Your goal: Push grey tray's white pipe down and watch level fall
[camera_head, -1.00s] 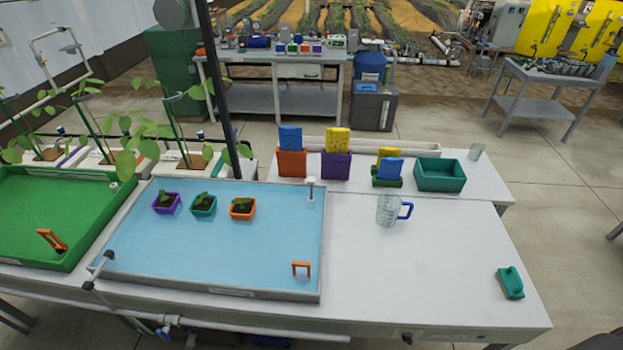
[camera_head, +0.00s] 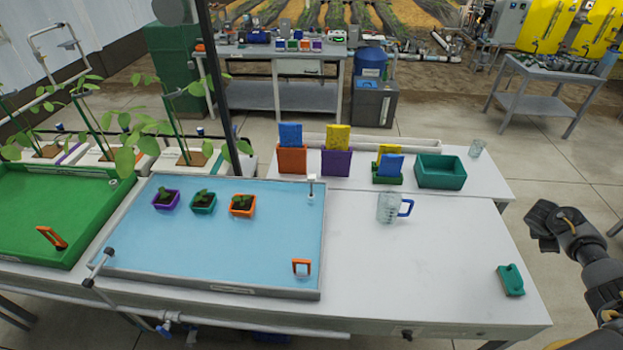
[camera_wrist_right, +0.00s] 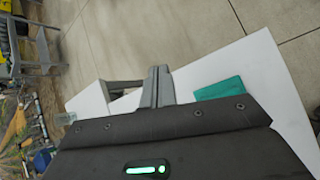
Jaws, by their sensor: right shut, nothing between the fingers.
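The grey tray (camera_head: 258,291) stands on the white bench and holds light blue water. Its white pipe (camera_head: 312,188) stands upright near the far right corner, with a wider cap on top. Several small potted seedlings stand in the water, and an orange handle-like piece (camera_head: 301,266) is near the front right corner. My right gripper (camera_head: 541,222) is beyond the bench's right edge, well away from the pipe. Its fingers (camera_wrist_right: 157,86) are shut and empty in the right wrist view. My left gripper is not in view.
A green tray (camera_head: 50,262) adjoins at left. A clear jug with a blue handle (camera_head: 389,208) stands right of the grey tray, and a green scrubber (camera_head: 511,280) lies near the right edge. Pots with sponges (camera_head: 337,162) and a teal box (camera_head: 440,174) stand behind.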

